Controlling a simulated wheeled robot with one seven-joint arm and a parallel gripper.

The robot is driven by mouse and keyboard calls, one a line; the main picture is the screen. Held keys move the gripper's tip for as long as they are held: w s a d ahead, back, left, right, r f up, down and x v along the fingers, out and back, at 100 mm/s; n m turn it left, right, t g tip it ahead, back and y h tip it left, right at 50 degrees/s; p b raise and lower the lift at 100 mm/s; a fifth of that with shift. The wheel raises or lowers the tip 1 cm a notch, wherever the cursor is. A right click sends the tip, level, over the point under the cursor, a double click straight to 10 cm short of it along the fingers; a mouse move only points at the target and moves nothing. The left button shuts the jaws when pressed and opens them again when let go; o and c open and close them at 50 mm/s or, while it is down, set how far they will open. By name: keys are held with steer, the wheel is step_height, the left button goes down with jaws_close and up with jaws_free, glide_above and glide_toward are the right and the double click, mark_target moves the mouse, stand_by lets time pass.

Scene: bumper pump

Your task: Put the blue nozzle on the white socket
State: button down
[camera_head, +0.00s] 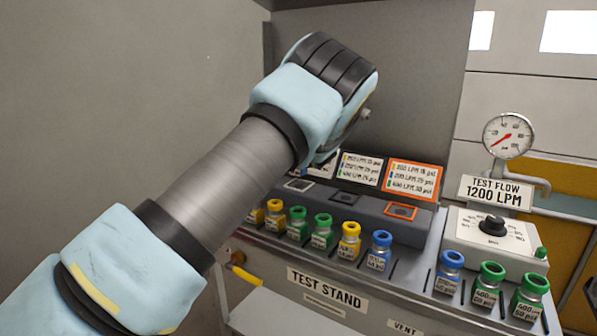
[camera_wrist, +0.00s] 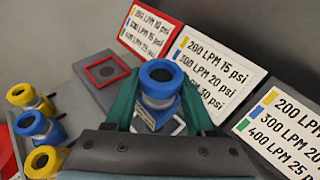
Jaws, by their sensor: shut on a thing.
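The blue nozzle (camera_wrist: 160,85) is upright between my gripper's two green fingers (camera_wrist: 162,103) in the wrist view. My gripper is shut on it. The white socket, a pale square frame on the grey deck, shows partly just below and behind the nozzle (camera_wrist: 180,127). The nozzle overlaps it in this view, and I cannot tell whether they touch. In the head view a pale-framed socket (camera_head: 299,185) lies just below and left of my gripper (camera_head: 325,158). My wrist hides the held nozzle there.
A red-framed socket (camera_wrist: 105,70) is left of the nozzle in the wrist view. A black socket (camera_head: 345,198) and an orange socket (camera_head: 401,211) lie to the right in the head view. Several coloured nozzles line the front, including a blue one (camera_head: 380,250). Label cards stand behind.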

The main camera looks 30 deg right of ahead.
steer(key=shift+f, duration=2.05)
steer(key=shift+f, duration=0.15)
steer(key=shift+c, duration=1.2)
jaws_free()
